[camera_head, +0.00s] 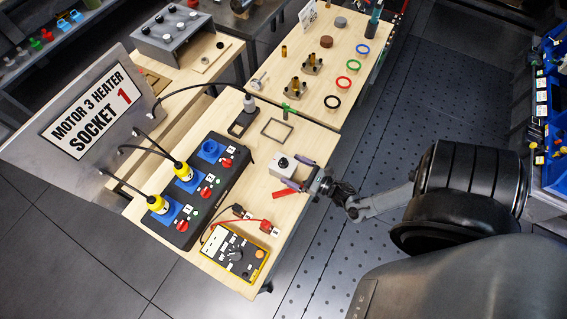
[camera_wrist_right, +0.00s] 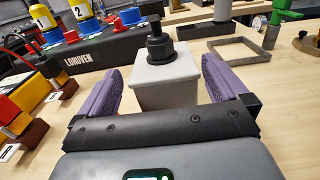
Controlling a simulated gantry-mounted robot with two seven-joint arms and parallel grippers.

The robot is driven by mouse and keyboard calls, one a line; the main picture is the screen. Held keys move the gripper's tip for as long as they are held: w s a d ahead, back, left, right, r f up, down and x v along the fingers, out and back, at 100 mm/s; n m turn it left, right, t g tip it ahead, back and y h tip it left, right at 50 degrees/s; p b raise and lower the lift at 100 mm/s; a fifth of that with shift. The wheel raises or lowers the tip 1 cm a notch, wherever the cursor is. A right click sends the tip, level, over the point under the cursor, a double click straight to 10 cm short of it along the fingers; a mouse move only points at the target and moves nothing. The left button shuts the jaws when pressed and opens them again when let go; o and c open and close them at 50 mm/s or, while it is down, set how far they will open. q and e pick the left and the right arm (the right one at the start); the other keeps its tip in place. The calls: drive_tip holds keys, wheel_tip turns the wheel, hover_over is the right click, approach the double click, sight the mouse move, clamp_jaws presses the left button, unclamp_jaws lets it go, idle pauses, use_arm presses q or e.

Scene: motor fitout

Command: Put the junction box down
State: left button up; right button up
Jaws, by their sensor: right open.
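The junction box (camera_head: 281,168) is a pale grey box with a black knob-like fitting on top. It appears to stand upright on the light wood bench (camera_head: 262,197). My right gripper (camera_head: 290,170) is open, with its purple fingers on either side of the box. In the right wrist view the junction box (camera_wrist_right: 167,82) sits between the spread fingers of the right gripper (camera_wrist_right: 163,72), with a visible gap at the right finger. The left finger's gap is narrower. The box's underside is hidden from view. My left gripper is not in view.
A black socket block (camera_head: 207,203) with yellow plugs stands left of the box. A yellow multimeter (camera_head: 234,254) with leads lies at the front. A square grey frame (camera_head: 265,133) lies behind the box. A red strip (camera_head: 285,193) lies beside the gripper.

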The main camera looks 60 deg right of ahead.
sight(283, 164)
drive_tip(key=w, duration=0.5)
drive_tip(key=shift+d+r+p, duration=0.15)
drive_tip(key=shift+d+p, duration=0.05)
drive_tip(key=shift+p, duration=0.1)
drive_tip(key=c, duration=1.1)
drive_tip(key=shift+c, duration=0.3)
drive_tip(key=shift+r, duration=0.1)
